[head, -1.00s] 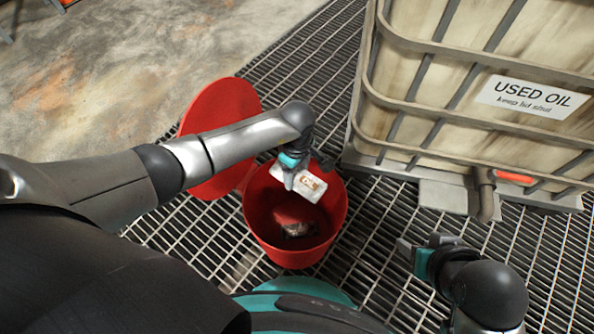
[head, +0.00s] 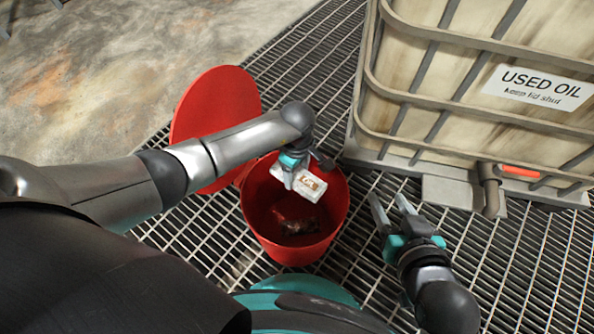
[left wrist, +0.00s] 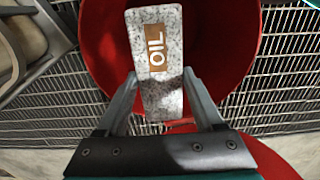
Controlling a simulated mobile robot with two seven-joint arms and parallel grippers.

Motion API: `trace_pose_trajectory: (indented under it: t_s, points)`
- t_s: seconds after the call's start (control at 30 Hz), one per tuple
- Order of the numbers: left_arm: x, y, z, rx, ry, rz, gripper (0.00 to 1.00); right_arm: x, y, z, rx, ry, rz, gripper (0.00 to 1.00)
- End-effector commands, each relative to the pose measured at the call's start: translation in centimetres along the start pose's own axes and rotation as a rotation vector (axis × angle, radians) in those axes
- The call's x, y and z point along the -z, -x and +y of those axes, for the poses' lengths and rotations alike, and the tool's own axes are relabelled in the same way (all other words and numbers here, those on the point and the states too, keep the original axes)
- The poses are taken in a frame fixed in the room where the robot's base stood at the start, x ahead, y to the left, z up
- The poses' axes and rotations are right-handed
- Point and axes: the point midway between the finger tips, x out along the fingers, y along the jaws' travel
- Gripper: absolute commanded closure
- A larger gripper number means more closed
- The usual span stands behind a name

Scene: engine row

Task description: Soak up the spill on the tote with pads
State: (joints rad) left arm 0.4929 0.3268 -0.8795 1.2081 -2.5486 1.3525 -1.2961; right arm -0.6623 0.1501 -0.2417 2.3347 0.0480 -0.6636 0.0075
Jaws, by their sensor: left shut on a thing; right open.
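My left gripper (head: 296,178) is shut on a pad (head: 311,187), a white speckled block with a brown patch. In the left wrist view the pad (left wrist: 158,30) shows the word OIL and sits between the two fingers (left wrist: 161,92). The pad is over the open mouth of a red bin (head: 262,222). A dark, reddish thing (head: 297,221) lies in the bin, too unclear to name. My right gripper (head: 391,211) is open and empty, to the right of the bin above the grating. I cannot make out a spill.
The bin's round red lid (head: 215,110) stands open at its back left. A caged tank (head: 455,95) labelled USED OIL stands at the back right, with an outlet pipe (head: 490,190) low on its front.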

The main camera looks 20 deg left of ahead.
Motion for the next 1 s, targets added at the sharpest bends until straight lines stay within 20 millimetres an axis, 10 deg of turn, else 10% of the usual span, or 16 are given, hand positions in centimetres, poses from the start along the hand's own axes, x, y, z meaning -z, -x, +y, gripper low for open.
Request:
trace_pose_trajectory:
  t_s: [0.33,0.37,0.6,1.0]
  points:
    - [-0.01,-0.06,0.01,0.000,0.000,0.000,0.94,0.07,-0.04,-0.13,0.003,-0.001,0.012,0.50]
    - [-0.02,-0.06,0.01,0.000,0.000,0.000,0.28,0.07,-0.04,-0.13,0.003,-0.001,0.012,0.50]
    - [-0.02,-0.05,0.01,0.000,0.000,0.000,0.01,0.05,-0.04,-0.13,0.004,-0.001,0.011,0.50]
    - [0.01,0.28,0.03,-0.001,0.000,0.000,0.00,0.08,0.11,0.19,-0.005,0.002,-0.012,0.50]
